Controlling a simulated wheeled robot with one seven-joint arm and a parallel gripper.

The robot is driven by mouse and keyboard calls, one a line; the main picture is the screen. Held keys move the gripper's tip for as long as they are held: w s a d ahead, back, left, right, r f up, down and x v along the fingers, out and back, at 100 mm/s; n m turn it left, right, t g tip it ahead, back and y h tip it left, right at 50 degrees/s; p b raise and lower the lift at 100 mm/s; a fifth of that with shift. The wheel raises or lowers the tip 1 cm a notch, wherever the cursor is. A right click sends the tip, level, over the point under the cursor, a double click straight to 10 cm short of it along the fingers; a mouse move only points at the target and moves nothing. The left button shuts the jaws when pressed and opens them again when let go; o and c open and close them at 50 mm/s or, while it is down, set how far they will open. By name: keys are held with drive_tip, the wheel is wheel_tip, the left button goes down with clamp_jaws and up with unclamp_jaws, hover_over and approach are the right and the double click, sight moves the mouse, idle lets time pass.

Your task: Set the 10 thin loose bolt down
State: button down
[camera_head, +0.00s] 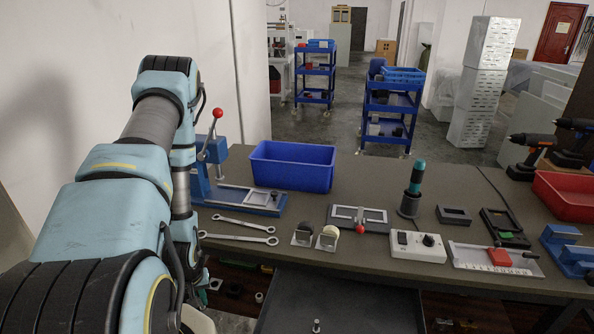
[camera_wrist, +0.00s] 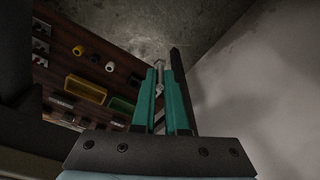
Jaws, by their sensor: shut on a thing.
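My gripper (camera_wrist: 163,75) shows in the wrist view with its teal fingers close together. A thin, pale grey bolt (camera_wrist: 159,78) is held between the fingers, its end showing near the fingertips. Most of the bolt's shank is hidden by the fingers. In the head view my arm comes down the left side, and my gripper and the held bolt are out of sight below the table's left end. A small, pale bolt-like piece (camera_head: 316,326) stands upright in the open grey drawer at the bottom edge of the head view.
The grey drawer (camera_head: 375,300) is open below the bench (camera_head: 330,258) and mostly bare. In the wrist view, a brown panel (camera_wrist: 122,70) at left carries a yellow tray (camera_wrist: 86,90), a green tray (camera_wrist: 121,105) and small parts. A blue bin (camera_head: 292,178) and wrenches (camera_head: 240,239) lie on the bench.

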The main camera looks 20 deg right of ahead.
wheel_tip(320, 180, up, 3)
drive_tip(key=shift+r+p, duration=0.15)
drive_tip(key=shift+p, duration=0.85)
drive_tip(key=shift+f, duration=0.25)
